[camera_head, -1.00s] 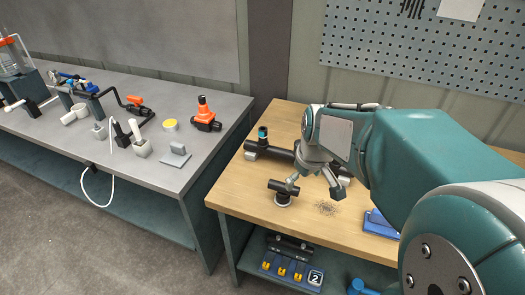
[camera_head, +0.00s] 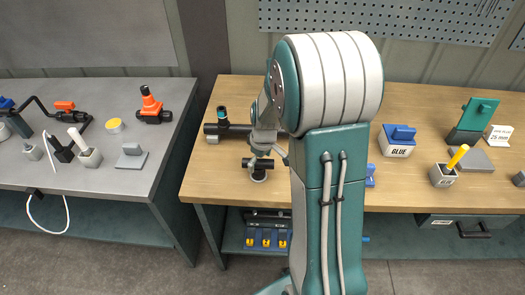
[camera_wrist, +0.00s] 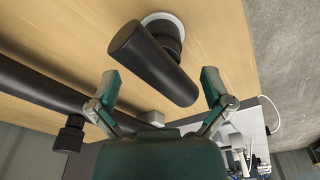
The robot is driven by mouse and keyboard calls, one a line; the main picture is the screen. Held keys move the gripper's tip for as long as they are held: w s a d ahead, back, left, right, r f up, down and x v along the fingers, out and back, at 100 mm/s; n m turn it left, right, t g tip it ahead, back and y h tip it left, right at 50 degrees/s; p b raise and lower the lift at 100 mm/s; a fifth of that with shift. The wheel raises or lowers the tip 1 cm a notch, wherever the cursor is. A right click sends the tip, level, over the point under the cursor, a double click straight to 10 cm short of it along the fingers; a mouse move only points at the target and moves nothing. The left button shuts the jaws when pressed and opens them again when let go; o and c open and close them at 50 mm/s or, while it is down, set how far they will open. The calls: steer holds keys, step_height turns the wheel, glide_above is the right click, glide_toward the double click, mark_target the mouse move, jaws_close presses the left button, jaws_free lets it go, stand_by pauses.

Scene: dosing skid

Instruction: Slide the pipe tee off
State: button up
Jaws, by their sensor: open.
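The black pipe tee (camera_head: 254,163) stands on a small round light base on the wooden bench. In the wrist view the tee (camera_wrist: 150,62) is a thick black cylinder, with its stem going down to a white disc (camera_wrist: 166,20). My gripper (camera_wrist: 160,83) is open, one finger on each side of the tee's near end. I see a gap on both sides, and nothing is gripped. In the head view my gripper (camera_head: 268,150) is right by the tee, and my arm hides part of it.
A longer black pipe run (camera_head: 225,130) with a blue-banded upright branch lies just behind the tee. A blue-lidded glue box (camera_head: 398,146) and a grey holder with a yellow stick (camera_head: 443,176) stand to the right. A grey bench (camera_head: 90,165) with several fittings is at the left, across a gap.

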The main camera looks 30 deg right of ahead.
mark_target(258, 170)
steer(key=f, duration=0.3)
steer(key=shift+w+a+f, duration=0.2)
steer(key=shift+a+f, duration=0.05)
steer(key=shift+a, duration=0.1)
steer(key=shift+d+f, duration=0.1)
steer(key=shift+f, duration=0.15)
steer(key=shift+d+f, duration=0.1)
steer(key=shift+d, duration=0.2)
steer(key=shift+a, duration=0.25)
steer(key=c, duration=1.2)
